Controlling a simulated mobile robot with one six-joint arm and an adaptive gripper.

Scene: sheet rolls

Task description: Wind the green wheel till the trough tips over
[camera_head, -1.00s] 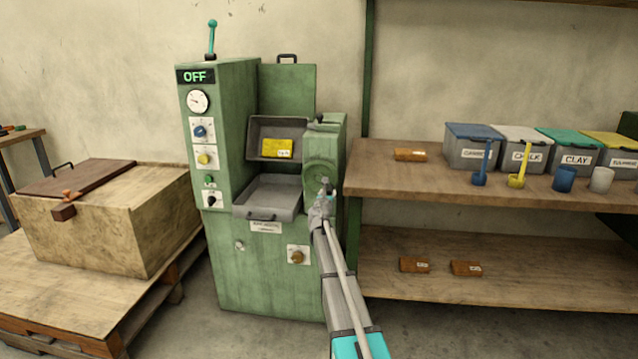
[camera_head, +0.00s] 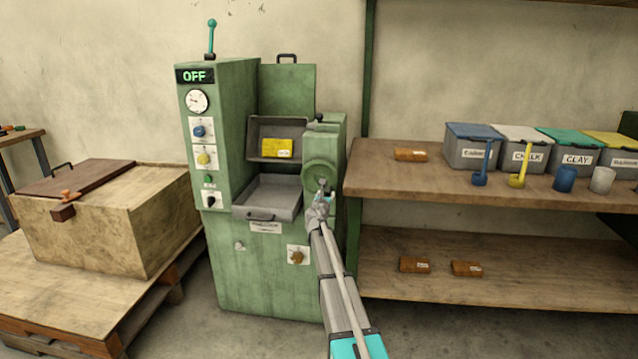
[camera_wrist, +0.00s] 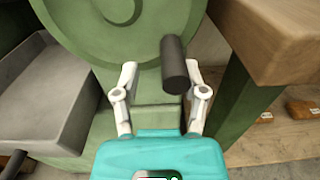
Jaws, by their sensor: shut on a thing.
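The green wheel (camera_head: 318,173) is on the right front of the green machine (camera_head: 262,285); it also fills the top of the wrist view (camera_wrist: 80,25). Its dark crank handle (camera_wrist: 174,66) sticks out between the fingers of my gripper (camera_wrist: 160,70), which is shut on it. In the head view my gripper (camera_head: 321,190) is at the wheel's lower edge and covers part of it. A grey trough (camera_head: 292,128) with a yellow label or block (camera_head: 277,148) sits in the machine's recess. A grey tray (camera_head: 285,193) lies below it.
The machine's display (camera_head: 194,76) reads OFF. A wooden shelf (camera_head: 375,180) with bins and cups stands close on the right. A wooden crate (camera_head: 165,225) on a pallet stands on the left.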

